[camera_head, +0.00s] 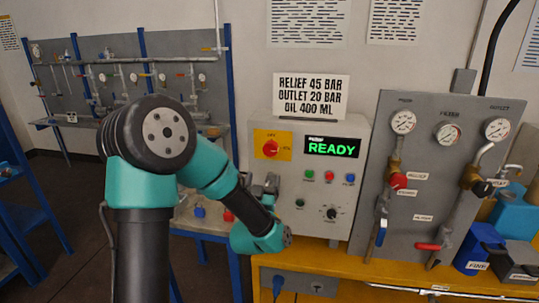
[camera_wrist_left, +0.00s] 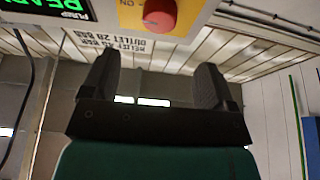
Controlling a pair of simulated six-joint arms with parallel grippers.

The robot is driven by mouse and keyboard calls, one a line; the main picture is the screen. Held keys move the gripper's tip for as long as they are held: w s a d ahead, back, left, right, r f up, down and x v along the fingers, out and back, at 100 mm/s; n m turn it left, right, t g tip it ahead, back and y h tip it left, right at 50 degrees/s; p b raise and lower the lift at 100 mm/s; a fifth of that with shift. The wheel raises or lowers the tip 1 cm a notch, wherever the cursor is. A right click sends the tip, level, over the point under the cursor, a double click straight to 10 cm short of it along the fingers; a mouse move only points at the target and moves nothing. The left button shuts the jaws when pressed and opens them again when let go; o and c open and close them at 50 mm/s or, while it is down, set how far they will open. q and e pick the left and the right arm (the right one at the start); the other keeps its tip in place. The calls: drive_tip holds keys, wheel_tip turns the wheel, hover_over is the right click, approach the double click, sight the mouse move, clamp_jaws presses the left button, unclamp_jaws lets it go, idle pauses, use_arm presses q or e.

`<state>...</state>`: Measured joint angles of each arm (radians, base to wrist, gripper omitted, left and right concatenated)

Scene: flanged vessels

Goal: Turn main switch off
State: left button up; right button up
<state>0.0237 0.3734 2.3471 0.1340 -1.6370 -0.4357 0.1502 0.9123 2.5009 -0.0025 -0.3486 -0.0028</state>
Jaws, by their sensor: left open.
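The main switch is a red rotary knob (camera_head: 270,148) on a yellow plate (camera_head: 285,140) at the upper left of the light grey control box (camera_head: 262,105). The plate has small lettering above and to the right of the knob; which mark the knob points to is hard to tell. In the left wrist view the red knob (camera_wrist_left: 160,14) is at the top edge, beyond the fingertips and partly cut off. My left gripper (camera_head: 265,181) is just below the knob in the head view, apart from it. Its fingers (camera_wrist_left: 158,75) are spread and empty. My right gripper is not in view.
A green READY display (camera_head: 332,147), small buttons (camera_head: 329,176) and a black dial (camera_head: 332,213) share the box's front. A grey gauge panel (camera_head: 430,180) with valves stands to the right. The yellow bench (camera_head: 340,268) lies below. A sign (camera_head: 311,95) stands above the box.

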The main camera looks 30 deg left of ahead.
sight(270, 153)
use_arm(q)
drive_tip(key=x, duration=1.1)
drive_tip(key=shift+c, duration=0.3)
drive_tip(key=c, duration=0.9)
drive_tip(key=shift+o, duration=0.2)
